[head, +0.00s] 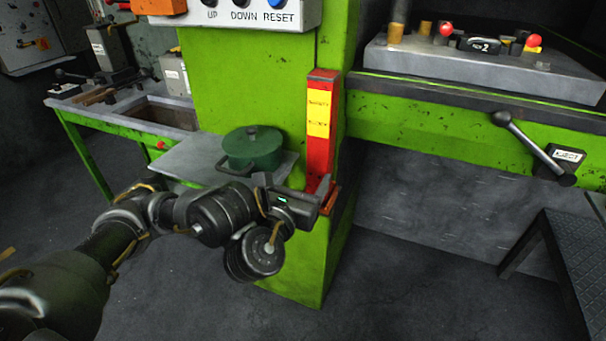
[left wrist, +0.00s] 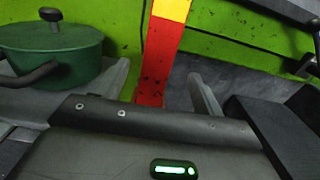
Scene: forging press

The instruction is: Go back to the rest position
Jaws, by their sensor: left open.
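My left gripper (head: 318,196) is in front of the lower end of a red post with a yellow label (head: 320,115) on the green press column. In the left wrist view its two fingers stand apart (left wrist: 165,88), and the lower part of the red post (left wrist: 152,75) shows between them. Nothing is held between the fingers. I cannot tell whether a finger touches the post. My left arm (head: 190,215) reaches in from the left, below the shelf. My right gripper does not show.
A lidded green pot (head: 253,150) stands on a grey shelf (head: 190,160) close behind my left wrist. The press bed (head: 480,70) and an eject lever (head: 530,145) are at the right. A dark step (head: 565,260) stands at the lower right. The floor (head: 400,300) in front is clear.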

